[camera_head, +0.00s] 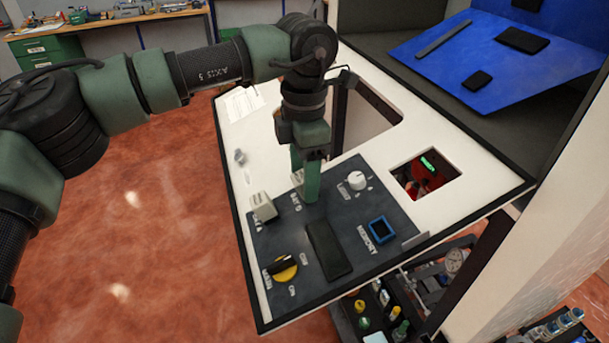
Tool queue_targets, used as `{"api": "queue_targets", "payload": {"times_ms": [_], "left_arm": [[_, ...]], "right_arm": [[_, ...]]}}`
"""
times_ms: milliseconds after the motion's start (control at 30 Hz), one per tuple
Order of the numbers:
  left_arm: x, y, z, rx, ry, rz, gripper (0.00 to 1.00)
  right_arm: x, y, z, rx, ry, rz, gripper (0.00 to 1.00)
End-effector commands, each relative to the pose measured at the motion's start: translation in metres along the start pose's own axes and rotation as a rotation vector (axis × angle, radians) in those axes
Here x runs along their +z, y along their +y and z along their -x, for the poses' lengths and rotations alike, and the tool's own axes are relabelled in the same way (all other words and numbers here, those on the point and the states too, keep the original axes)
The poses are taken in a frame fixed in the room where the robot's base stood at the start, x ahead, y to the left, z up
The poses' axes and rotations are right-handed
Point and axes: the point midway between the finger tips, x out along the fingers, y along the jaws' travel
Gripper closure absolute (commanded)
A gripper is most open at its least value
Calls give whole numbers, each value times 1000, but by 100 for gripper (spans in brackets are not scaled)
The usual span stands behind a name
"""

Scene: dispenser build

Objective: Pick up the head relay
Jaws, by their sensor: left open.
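My left gripper (310,192) comes down from above over the dark control panel (285,232). Its green fingers point down beside a pale block near the panel's back edge, and I cannot tell if they touch it. It holds nothing that I can see. A second pale block (263,207) stands to the left on the panel. No part is clearly marked as the head relay, so I cannot tell which it is. A black rectangular piece (328,249) lies on the panel, with a blue-framed square socket (382,230) to its right. My right gripper is not in view.
The panel also carries a yellow rotary switch (284,268) and a white knob (357,180). A tilted blue board (480,62) with black pieces stands behind. Bottles and tools sit below at right.

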Motion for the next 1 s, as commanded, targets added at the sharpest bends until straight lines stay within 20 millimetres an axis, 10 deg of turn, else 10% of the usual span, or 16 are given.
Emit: {"api": "queue_targets", "payload": {"times_ms": [267,467,1000], "left_arm": [[0,0,-4,0,-2,0,45],[0,0,-3,0,-2,0,100],[1,0,13,3,-4,1,100]], "right_arm": [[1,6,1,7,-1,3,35],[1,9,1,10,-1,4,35],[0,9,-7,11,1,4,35]]}}
